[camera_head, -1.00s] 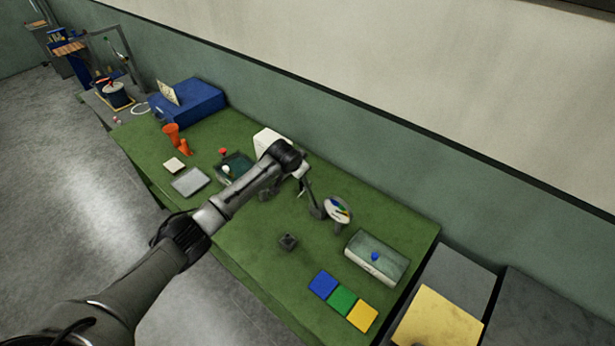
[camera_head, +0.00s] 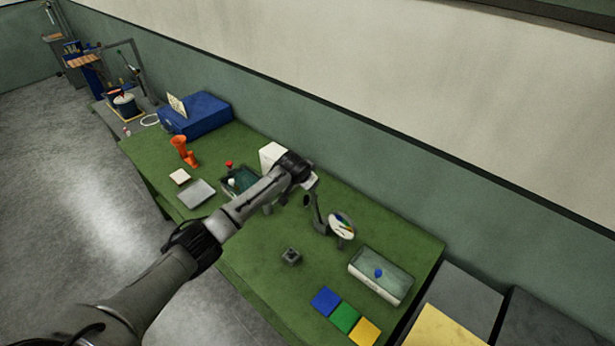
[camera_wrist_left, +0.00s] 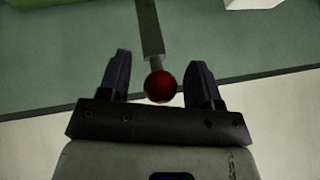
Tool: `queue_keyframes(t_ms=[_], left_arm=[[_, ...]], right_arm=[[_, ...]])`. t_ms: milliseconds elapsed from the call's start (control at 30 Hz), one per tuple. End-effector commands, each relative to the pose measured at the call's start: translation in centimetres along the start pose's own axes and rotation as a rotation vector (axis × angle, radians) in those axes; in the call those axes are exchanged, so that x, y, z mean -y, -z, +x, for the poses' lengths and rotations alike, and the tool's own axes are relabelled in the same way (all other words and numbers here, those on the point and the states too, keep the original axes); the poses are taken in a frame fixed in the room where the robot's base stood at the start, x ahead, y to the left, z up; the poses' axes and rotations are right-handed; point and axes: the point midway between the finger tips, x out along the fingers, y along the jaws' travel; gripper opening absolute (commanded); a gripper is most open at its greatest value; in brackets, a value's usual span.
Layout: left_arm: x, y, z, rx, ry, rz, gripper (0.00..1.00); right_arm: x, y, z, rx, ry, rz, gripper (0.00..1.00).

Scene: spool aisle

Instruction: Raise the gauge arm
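My left gripper (camera_wrist_left: 161,62) is open in the left wrist view, with its two dark fingers apart. A red ball knob (camera_wrist_left: 160,86) sits between them at the end of a grey bar (camera_wrist_left: 150,30), which looks like the gauge arm. Gaps show on both sides of the knob, so neither finger seems to touch it. My arm hides the knob there. My right gripper is not in view.
On the green table (camera_head: 245,262) stand a white box (camera_head: 271,156), a clear-topped case with a blue knob (camera_head: 382,276), a small grey block (camera_head: 291,256), coloured tiles (camera_head: 345,318), orange cups (camera_head: 184,150) and a blue case (camera_head: 202,116). The wall is close behind.

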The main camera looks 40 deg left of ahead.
Motion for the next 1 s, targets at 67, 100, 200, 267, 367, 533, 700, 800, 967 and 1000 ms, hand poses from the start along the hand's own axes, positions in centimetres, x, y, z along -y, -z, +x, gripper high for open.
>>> queue_keyframes(t_ms=[67, 100, 200, 267, 367, 533, 700, 800, 967, 1000], left_arm=[[0.0, 0.1, -0.1, -0.002, 0.0, 0.0, 0.58], [0.1, 0.1, -0.1, -0.002, 0.0, 0.0, 0.58], [0.1, 0.2, -0.2, -0.003, 0.001, -0.001, 0.58], [0.1, 0.2, -0.3, -0.004, 0.001, -0.001, 0.58], [0.1, 0.2, -0.9, -0.004, 0.001, 0.0, 0.58], [0.1, 0.1, -3.1, -0.005, 0.002, 0.003, 0.58], [0.1, 0.1, -6.1, -0.006, 0.002, 0.003, 0.58], [0.1, 0.1, -7.9, -0.006, 0.001, 0.001, 0.58], [0.0, 0.0, -10.5, -0.004, 0.001, 0.001, 0.58], [0.0, 0.0, -11.1, -0.004, 0.001, 0.002, 0.58]], right_arm=[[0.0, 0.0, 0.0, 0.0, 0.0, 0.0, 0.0], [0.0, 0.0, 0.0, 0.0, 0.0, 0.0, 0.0], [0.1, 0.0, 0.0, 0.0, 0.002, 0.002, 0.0], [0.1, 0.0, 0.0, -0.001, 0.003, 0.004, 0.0], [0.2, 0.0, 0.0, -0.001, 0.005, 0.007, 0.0], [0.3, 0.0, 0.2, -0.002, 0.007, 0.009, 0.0], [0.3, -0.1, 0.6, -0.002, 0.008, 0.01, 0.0], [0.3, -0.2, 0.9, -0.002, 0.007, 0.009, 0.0], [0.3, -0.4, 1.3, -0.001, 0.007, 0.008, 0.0], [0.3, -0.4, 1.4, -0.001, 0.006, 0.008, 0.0]])
